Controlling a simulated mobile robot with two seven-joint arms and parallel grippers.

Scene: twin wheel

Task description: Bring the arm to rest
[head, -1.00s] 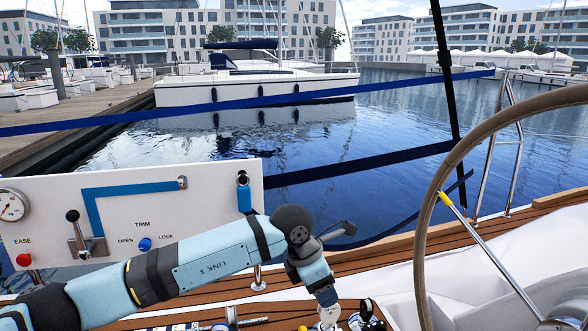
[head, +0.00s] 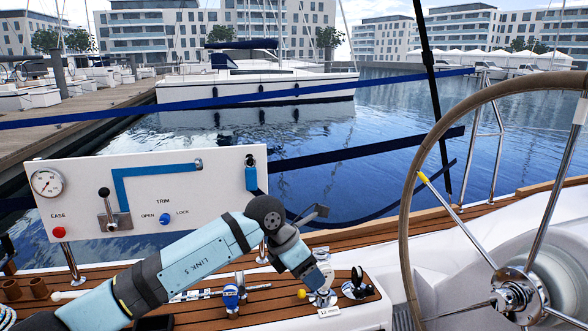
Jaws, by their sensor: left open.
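My left arm (head: 192,262) comes in from the lower left, bends at a dark joint and slopes down to the right. My left gripper (head: 321,290) is at its end, open, low over the wooden deck box by silver fittings. Its fingertips are small and partly hidden against the fittings, so I cannot tell whether they touch anything. A yellow knob (head: 301,294) is just left of it, and a black-topped fitting (head: 357,282) is to its right. My right gripper is not in view.
A steering wheel (head: 404,218) stands at the right. A white panel (head: 80,190) with a gauge, lever and blue knob is behind my arm at the left. A blue-topped fitting (head: 230,296) and rods lie on the deck left of the gripper. Water lies beyond the rail.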

